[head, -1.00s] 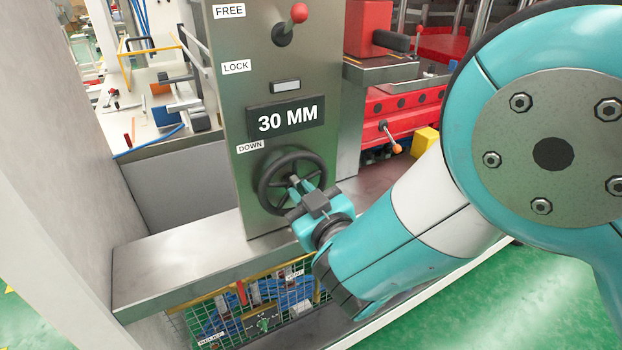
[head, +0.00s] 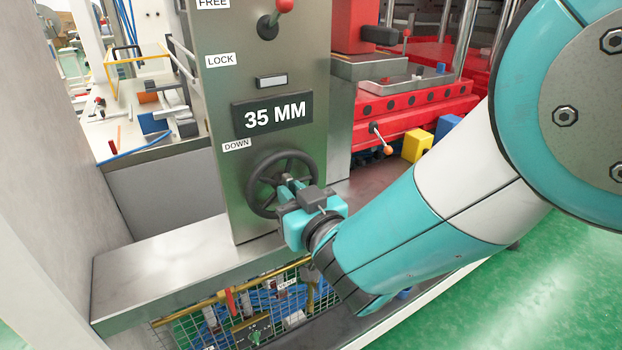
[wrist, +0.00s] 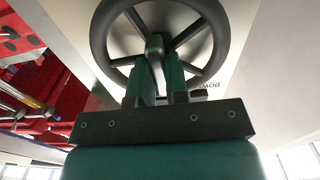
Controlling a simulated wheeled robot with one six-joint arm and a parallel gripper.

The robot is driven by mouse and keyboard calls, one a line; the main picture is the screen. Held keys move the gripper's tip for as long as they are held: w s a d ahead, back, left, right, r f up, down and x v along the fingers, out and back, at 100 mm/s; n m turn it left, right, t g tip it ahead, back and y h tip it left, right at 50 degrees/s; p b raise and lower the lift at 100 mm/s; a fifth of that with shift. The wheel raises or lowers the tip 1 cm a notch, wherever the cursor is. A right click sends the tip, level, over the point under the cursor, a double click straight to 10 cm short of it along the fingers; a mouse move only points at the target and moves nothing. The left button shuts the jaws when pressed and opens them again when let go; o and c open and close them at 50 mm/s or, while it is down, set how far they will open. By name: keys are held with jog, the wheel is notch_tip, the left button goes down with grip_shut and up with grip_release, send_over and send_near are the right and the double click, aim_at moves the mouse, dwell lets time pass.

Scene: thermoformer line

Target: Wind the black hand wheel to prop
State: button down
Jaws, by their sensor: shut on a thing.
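The black hand wheel (head: 264,172) sits low on the front of the steel column, beside the DOWN label (head: 236,145). The display (head: 272,116) above it reads 35 MM. My gripper (head: 289,183) is at the wheel's lower right and covers part of it. In the wrist view, the wheel (wrist: 101,38) fills the top of the picture, and my gripper's fingers (wrist: 157,72) are shut on a grey handle or spoke part near its middle. Exactly which part is held is hard to tell.
A red-knobbed lever (head: 270,24) is higher on the column, above the LOCK label (head: 220,60). A steel ledge (head: 160,262) runs below the column, over a green mesh guard (head: 200,322). Red machinery (head: 430,105) and a yellow block (head: 417,146) lie to the right.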

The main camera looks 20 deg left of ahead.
jog(key=shift+s+f+m+b, duration=0.15)
jog(key=shift+m+b, duration=0.15)
jog(key=shift+b, duration=0.3)
jog(key=shift+m+b, duration=0.6)
jog(key=shift+b, duration=0.15)
jog(key=shift+m+b, duration=0.3)
jog(key=shift+b, duration=0.2)
jog(key=shift+m+b, duration=0.5)
jog(key=shift+b, duration=0.15)
jog(key=shift+m+b, duration=0.8)
jog(key=shift+b, duration=0.45)
jog(key=shift+m+b, duration=0.3)
jog(key=shift+b, duration=0.05)
